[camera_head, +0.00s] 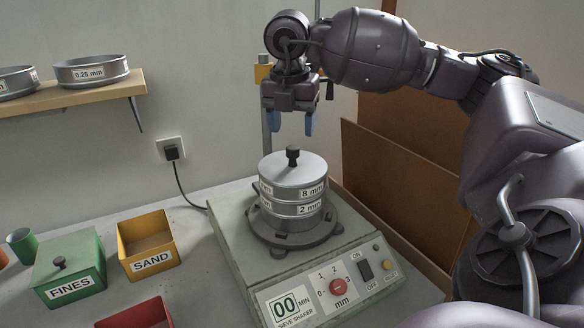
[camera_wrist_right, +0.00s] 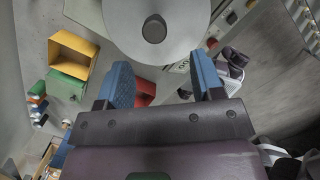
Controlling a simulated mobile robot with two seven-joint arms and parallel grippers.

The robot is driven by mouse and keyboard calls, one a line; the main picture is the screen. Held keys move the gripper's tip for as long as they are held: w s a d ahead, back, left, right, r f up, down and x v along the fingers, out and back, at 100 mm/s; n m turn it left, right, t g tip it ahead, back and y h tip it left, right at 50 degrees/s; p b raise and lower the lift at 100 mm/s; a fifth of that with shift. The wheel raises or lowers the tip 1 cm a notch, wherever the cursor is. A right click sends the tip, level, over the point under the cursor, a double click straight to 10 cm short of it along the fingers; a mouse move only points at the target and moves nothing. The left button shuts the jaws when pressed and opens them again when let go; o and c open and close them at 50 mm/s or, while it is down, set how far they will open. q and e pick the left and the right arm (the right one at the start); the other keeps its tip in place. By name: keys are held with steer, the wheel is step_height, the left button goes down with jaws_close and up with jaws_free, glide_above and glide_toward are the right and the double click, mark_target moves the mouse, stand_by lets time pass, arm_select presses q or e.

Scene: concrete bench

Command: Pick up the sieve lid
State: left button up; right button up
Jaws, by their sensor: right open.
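The sieve lid (camera_head: 291,168) is a round grey metal disc with a dark knob (camera_head: 292,154) at its centre. It sits on top of the sieve stack (camera_head: 298,205), labelled 8 mm and 2 mm, on the sieve shaker. My right gripper (camera_head: 290,124) is open and empty above the lid, with its blue fingertips pointing down and apart from the knob. In the right wrist view the lid (camera_wrist_right: 185,38) and its knob (camera_wrist_right: 154,28) lie beyond the two open fingers (camera_wrist_right: 165,84). My left gripper does not show.
The sieve shaker (camera_head: 237,252) has a front panel with a red dial (camera_head: 338,287). Left of it are a yellow SAND box (camera_head: 149,262), a lidded green FINES box (camera_head: 75,287) and a red box (camera_head: 140,316). A wall shelf (camera_head: 70,95) holds more sieves. A brown panel (camera_head: 390,190) stands at right.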

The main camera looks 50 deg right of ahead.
mark_target(293, 147)
steer(key=shift+w+d+f, duration=0.25)
steer(key=shift+f, duration=0.85)
steer(key=shift+w+d+f, duration=0.2)
steer(key=shift+d+f, duration=0.05)
steer(key=shift+f, duration=0.8)
steer(key=shift+w+d+f, duration=0.25)
steer(key=shift+f, duration=0.85)
steer(key=c, duration=1.1)
